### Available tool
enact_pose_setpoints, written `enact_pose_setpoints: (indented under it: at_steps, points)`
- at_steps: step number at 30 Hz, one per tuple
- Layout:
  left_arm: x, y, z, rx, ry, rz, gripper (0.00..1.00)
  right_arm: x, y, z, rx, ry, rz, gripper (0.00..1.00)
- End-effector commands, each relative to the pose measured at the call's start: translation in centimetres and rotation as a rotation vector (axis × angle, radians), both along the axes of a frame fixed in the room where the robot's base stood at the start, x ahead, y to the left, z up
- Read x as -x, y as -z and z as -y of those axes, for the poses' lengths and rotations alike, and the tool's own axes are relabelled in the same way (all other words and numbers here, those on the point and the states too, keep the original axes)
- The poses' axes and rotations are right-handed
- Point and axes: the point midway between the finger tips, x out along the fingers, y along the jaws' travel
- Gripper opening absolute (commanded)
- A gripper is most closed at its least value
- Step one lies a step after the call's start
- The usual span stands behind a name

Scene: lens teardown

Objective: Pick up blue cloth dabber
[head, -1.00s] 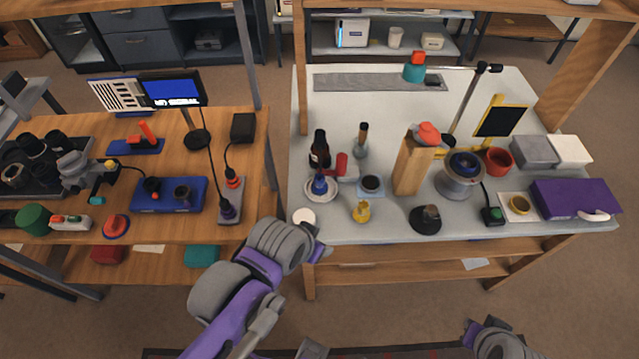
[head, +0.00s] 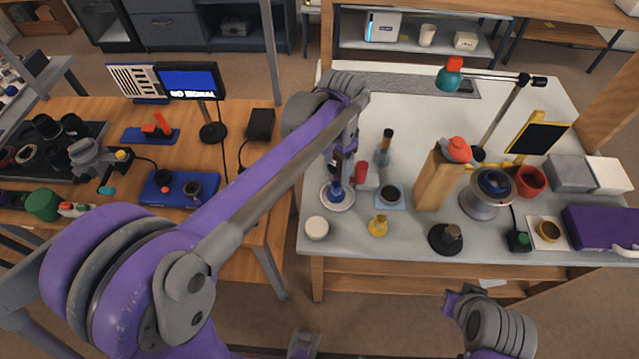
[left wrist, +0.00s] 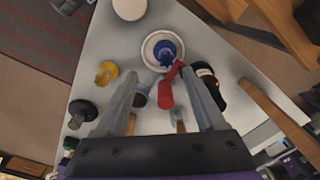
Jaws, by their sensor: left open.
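The blue cloth dabber (head: 336,191) stands on a small white saucer (head: 337,203) near the left edge of the white table. The dabber also shows in the left wrist view (left wrist: 166,50), beyond the fingertips. My left gripper (left wrist: 163,74) is open and empty above the table, with its two fingers spread short of the saucer. In the head view my left arm reaches over the table's left side, and its fingers are hard to make out. Part of my right arm shows at the lower right; its fingers cannot be made out.
A dark bottle (left wrist: 207,84) and a red object (left wrist: 165,90) stand close to the saucer.

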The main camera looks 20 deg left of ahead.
Motion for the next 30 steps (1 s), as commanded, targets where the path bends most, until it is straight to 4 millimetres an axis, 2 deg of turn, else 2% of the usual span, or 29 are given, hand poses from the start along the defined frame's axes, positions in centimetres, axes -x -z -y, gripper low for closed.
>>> enact_pose_setpoints:
  at_steps: [5, 12, 20, 27, 30]
  points:
    - [-1.3, 1.0, 0.5, -0.003, 0.044, -0.03, 0.71, 0.1, 0.2, 0.0, 0.0, 0.0, -0.001, 0.0]
    - [-1.3, 4.7, 0.4, -0.003, 0.045, -0.032, 0.71, 0.1, 0.5, 0.0, 0.0, 0.0, -0.003, 0.0]
    - [-1.4, 6.8, 0.5, -0.003, 0.044, -0.03, 0.71, 0.2, 0.5, 0.0, 0.0, 0.0, -0.003, 0.0]
    - [-1.9, 10.3, 0.6, -0.003, 0.044, -0.03, 0.71, 0.1, 0.5, 0.0, 0.0, 0.0, -0.003, 0.0]
    - [-1.9, 11.2, 0.6, -0.003, 0.044, -0.03, 0.71, 0.2, 0.6, 0.0, 0.0, 0.0, -0.003, 0.0]
